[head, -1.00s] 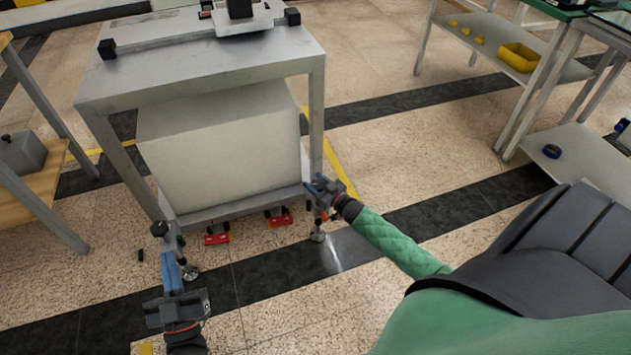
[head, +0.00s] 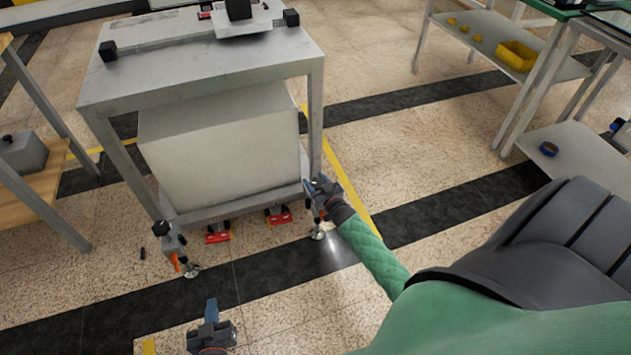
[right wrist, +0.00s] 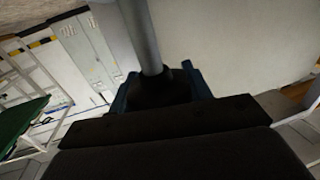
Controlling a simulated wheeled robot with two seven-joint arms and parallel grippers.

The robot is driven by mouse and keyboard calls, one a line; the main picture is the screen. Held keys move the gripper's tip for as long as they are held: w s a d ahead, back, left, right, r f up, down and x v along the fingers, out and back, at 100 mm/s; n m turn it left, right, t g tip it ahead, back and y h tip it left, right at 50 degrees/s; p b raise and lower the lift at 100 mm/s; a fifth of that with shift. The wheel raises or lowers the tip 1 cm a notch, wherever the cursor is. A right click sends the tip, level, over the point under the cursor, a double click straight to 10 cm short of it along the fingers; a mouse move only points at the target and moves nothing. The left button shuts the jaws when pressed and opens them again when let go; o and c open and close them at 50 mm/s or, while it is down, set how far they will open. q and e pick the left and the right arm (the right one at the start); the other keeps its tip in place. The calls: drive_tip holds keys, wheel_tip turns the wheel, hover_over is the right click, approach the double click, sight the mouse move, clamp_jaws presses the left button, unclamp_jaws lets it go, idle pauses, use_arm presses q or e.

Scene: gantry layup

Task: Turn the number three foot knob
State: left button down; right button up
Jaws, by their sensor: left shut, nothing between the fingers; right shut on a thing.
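The grey gantry table (head: 205,78) stands on legs with adjustable feet. My right gripper (head: 318,188) is at its front right leg, shut on a dark foot knob, which shows between the blue fingers in the right wrist view (right wrist: 158,86). The metal foot pad (head: 317,234) below rests on the floor. A second foot knob (head: 170,240) is dark, at the front left leg, with an orange part beside it. My left gripper (head: 211,308) is shut and empty, in front of that foot and apart from it. I cannot read any foot numbers.
A large pale box (head: 222,150) fills the space under the tabletop. Two red casters (head: 218,233) (head: 278,215) stand below it. A wooden bench (head: 35,190) is at the left, and a shelf with a yellow bin (head: 517,55) at the right. A small black item (head: 142,253) lies on the floor.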

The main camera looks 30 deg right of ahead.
use_arm(q)
drive_tip(key=shift+s+f, duration=0.1)
drive_tip(key=shift+f, duration=0.1)
use_arm(e)
drive_tip(key=o, duration=1)
drive_tip(key=shift+s, duration=0.6)
use_arm(q)
drive_tip(key=s+f+g, duration=0.3)
drive_tip(key=s+f, duration=0.1)
drive_tip(key=f, duration=0.4)
drive_tip(key=shift+a+y+p, duration=0.25)
drive_tip(key=shift+y+p, duration=0.05)
drive_tip(key=shift+p, duration=0.05)
use_arm(e)
drive_tip(key=s, duration=0.6)
drive_tip(key=shift+s+a, duration=0.15)
drive_tip(key=shift+s, duration=0.15)
use_arm(q)
drive_tip(key=shift+w, duration=0.1)
